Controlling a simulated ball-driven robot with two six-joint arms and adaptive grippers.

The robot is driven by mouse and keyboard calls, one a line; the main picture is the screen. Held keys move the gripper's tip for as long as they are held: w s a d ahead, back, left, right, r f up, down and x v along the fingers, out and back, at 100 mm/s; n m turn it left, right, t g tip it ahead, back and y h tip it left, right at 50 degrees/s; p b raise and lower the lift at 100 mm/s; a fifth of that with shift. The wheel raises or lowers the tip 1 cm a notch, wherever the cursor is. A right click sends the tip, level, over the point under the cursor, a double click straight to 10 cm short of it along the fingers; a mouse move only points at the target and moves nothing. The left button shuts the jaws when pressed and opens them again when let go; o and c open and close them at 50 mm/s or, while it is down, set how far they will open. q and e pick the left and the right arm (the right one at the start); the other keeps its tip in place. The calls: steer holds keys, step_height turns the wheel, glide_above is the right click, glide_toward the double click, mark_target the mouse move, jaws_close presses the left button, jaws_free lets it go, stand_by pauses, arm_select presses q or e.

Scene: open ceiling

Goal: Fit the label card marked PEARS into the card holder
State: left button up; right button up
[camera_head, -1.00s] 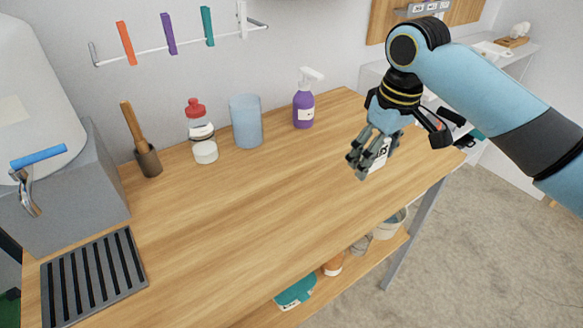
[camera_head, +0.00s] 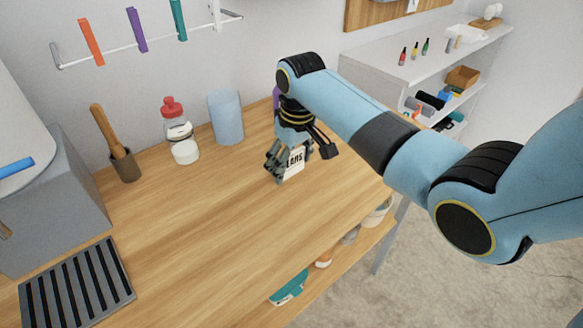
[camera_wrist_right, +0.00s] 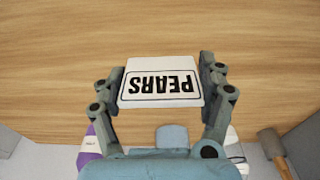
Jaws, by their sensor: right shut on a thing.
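The white label card (camera_head: 294,161) is in my right gripper (camera_head: 280,171), above the wooden bench top in the head view. Part of its black lettering shows there. In the right wrist view the card (camera_wrist_right: 160,100) reads PEARS upside down, in a black frame. The fingers of the right gripper (camera_wrist_right: 162,78) are closed on its left and right edges. I cannot make out a card holder in either view. My left gripper is not in view.
A purple bottle is mostly hidden behind my arm. The bench middle is clear.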

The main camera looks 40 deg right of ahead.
steer(key=shift+f, duration=1.2)
steer(key=o, duration=1.1)
